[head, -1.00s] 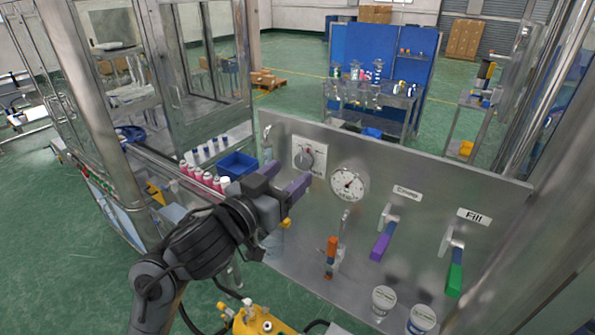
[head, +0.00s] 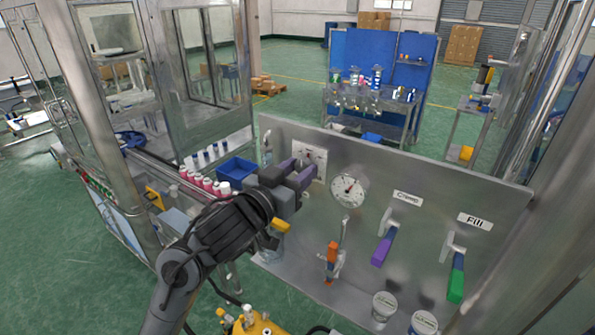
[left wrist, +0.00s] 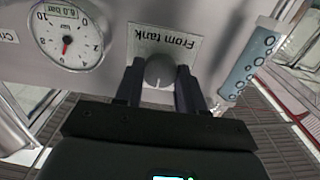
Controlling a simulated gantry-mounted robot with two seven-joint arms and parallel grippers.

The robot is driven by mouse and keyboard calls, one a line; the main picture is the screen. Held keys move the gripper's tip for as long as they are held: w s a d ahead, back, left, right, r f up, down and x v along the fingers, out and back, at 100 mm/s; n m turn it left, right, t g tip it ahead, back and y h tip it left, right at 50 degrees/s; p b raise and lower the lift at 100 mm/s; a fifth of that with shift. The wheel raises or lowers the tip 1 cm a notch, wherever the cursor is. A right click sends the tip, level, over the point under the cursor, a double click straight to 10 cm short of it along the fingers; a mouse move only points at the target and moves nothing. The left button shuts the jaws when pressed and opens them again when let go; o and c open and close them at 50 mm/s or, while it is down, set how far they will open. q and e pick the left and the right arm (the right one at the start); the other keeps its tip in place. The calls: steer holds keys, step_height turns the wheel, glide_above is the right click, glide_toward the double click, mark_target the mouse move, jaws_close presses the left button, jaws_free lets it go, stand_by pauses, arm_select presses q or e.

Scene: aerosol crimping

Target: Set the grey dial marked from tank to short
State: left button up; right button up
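The grey dial (left wrist: 160,72) sits on a white plate marked "From tank" (left wrist: 150,42), upside down in the left wrist view. Its white pointer line points down in that picture, away from the "From tank" lettering. My left gripper (left wrist: 160,66) has its two fingers apart, one on each side of the dial; I cannot tell whether they touch it. In the head view my left gripper (head: 298,172) is in front of the plate (head: 313,154) and hides most of the dial. No "short" marking is readable. My right gripper is not in view.
A round gauge (head: 348,187) is right of the dial. Further right on the steel panel (head: 400,265) are the purple Crimp lever (head: 383,248) and green Fill lever (head: 456,280). An orange-handled valve (head: 332,252) is below the gauge. A blue bin (head: 237,170) stands left.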

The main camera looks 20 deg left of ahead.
arm_select(q)
steer(key=shift+c, duration=1.3)
steer(key=shift+m, duration=0.3)
steer(key=m, duration=0.2)
steer(key=shift+m, duration=0.3)
steer(key=m, duration=0.3)
steer(key=shift+m+b, duration=0.3)
steer(key=shift+m, duration=1)
